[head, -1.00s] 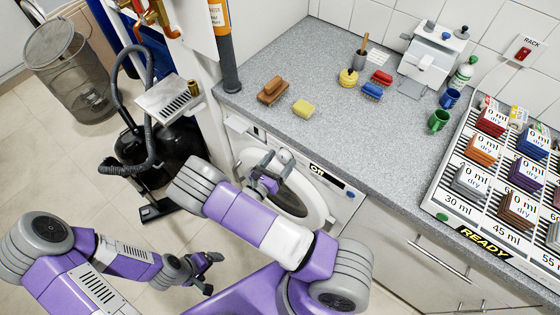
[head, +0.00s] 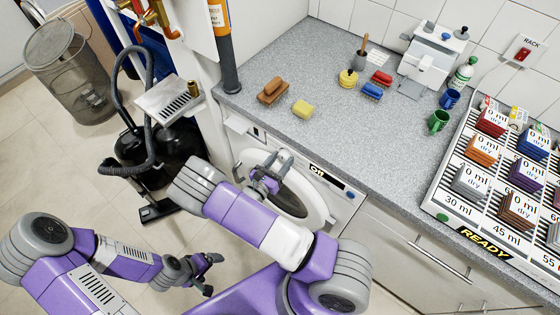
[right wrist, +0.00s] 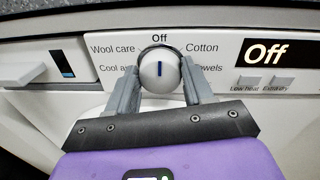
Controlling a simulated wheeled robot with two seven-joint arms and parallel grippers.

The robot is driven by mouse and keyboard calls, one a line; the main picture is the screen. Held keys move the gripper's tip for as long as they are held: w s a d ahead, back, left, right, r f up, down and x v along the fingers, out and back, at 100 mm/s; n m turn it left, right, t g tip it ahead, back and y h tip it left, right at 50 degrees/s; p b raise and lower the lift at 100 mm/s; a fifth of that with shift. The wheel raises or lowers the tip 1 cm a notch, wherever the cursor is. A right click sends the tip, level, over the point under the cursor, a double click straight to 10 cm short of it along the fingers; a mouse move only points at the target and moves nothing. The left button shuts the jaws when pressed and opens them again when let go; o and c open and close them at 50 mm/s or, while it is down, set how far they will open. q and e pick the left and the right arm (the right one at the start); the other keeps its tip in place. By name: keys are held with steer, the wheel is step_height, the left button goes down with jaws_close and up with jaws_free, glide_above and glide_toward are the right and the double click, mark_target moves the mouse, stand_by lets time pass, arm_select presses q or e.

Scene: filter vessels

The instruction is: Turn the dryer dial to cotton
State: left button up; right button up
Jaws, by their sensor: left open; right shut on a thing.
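The dryer (head: 300,178) stands under the counter, with its round door and a display (head: 328,176) reading Off. In the right wrist view the display (right wrist: 267,52) also reads Off. The white dial (right wrist: 160,72) has a dark blue pointer line that points straight up at the Off label. Cotton (right wrist: 202,48) is printed to the dial's upper right, Wool care to its upper left. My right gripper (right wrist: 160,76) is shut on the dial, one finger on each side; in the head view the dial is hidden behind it. My left gripper (head: 212,266) is open and empty above the floor.
The grey counter (head: 290,60) above holds a yellow sponge (head: 303,108), a brown brush (head: 272,90), and cups. A rack of labelled blocks (head: 435,195) is at the right. A vacuum cleaner (head: 160,150) and a mesh bin (head: 75,75) stand on the floor at left.

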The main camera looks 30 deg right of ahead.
steer(key=m, duration=0.4)
steer(key=shift+f+b, duration=0.1)
steer(key=shift+b, duration=0.3)
steer(key=shift+s+m+b, duration=0.1)
steer(key=shift+m+b, duration=0.25)
steer(key=shift+m, duration=1.75)
steer(key=o, duration=1)
steer(key=shift+o, duration=0.2)
steer(key=shift+h, duration=0.3)
steer(key=v, duration=0.7)
steer(key=shift+a+p, duration=0.3)
steer(key=shift+p, duration=0.15)
steer(key=shift+s, duration=0.15)
